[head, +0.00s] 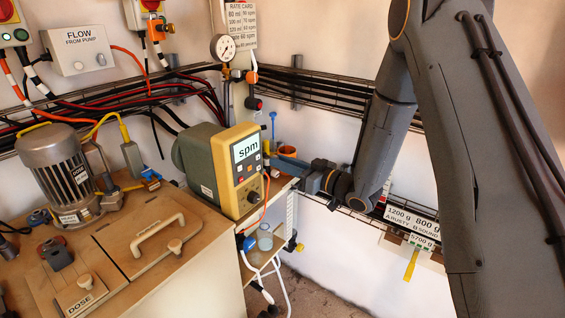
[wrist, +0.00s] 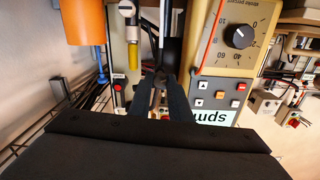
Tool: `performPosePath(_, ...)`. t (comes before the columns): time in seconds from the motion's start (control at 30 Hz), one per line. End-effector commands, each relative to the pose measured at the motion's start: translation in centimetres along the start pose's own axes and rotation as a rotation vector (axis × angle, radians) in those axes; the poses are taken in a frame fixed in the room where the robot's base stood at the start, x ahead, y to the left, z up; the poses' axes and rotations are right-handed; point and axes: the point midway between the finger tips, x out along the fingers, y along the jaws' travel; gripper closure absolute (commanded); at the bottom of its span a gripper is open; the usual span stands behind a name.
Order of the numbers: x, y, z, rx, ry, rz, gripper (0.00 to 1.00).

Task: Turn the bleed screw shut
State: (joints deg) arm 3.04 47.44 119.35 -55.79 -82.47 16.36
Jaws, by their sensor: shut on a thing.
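The dosing pump (head: 222,170) has a green-grey body and a yellow front with an "spm" display; its panel shows upside down in the wrist view (wrist: 235,60). My gripper (wrist: 161,82) reaches in beside that panel. Its two dark fingers are shut on a small dark piece (wrist: 161,77), apparently the bleed screw, at the pump's side. The fingers cover most of it, so I cannot tell how far it is turned. In the head view my gripper (head: 284,161) is beside the pump's right side, its tips largely hidden.
An orange cup (head: 288,151) stands close behind my gripper, and an orange cylinder (wrist: 82,22) shows in the wrist view. A pressure gauge (head: 223,47) and cable trays line the wall. A motor (head: 60,165) and a handled lid (head: 145,245) occupy the left bench.

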Motion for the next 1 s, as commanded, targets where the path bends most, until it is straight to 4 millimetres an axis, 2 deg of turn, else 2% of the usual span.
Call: performPosePath(1.0, -0.02, -0.18, -0.17, 0.926, 0.0, -0.001, 1.0)
